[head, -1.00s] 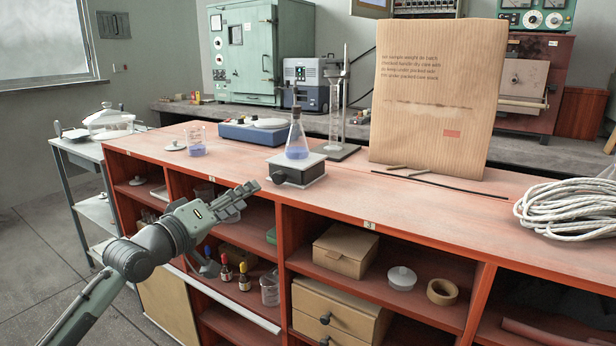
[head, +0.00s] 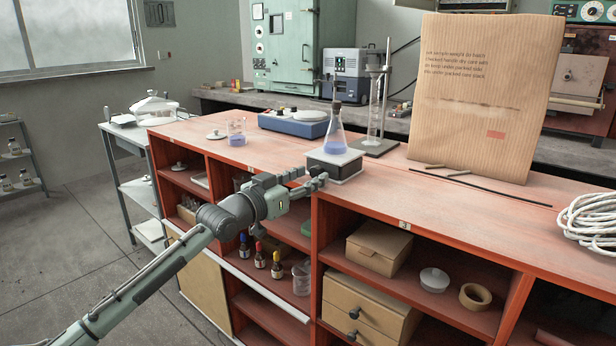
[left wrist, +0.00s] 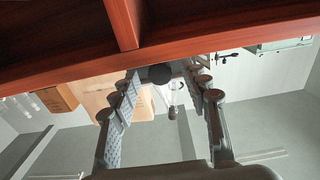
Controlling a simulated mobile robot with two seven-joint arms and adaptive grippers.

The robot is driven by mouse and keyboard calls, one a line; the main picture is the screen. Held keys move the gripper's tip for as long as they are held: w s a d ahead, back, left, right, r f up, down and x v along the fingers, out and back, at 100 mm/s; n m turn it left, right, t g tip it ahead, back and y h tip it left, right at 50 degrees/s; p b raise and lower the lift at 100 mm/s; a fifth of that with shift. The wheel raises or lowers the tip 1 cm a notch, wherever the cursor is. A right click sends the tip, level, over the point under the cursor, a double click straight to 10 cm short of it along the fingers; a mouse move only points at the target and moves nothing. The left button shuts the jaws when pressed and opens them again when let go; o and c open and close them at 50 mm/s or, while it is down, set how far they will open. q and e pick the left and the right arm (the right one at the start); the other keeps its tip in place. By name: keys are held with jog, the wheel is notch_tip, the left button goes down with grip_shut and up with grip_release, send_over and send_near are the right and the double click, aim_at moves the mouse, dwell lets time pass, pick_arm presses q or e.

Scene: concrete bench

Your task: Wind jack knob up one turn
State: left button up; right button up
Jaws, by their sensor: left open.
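The lab jack (head: 338,163) stands at the front edge of the red-topped bench, with a white top plate and a dark body. A stoppered conical flask (head: 335,138) of blue liquid stands upright on it. My left gripper (head: 312,180) is open at the jack's front, its fingers hiding the knob in the head view. In the left wrist view, the dark round knob (left wrist: 160,74) shows between the open fingertips (left wrist: 168,86); contact cannot be told. My right gripper is out of view.
A beaker of blue liquid (head: 236,138), a blue-and-white device (head: 293,122) and a stand with a glass cylinder (head: 374,144) are on the bench around the jack. A cardboard sheet (head: 480,90) stands to the right, with a black rod (head: 485,187) before it. Open shelves lie below.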

pick_arm(q)
jog(key=shift+w+d, duration=0.1)
grip_shut()
jog(key=m, duration=0.2)
jog(key=shift+m, duration=0.4)
grip_release()
jog(key=v, duration=1.2)
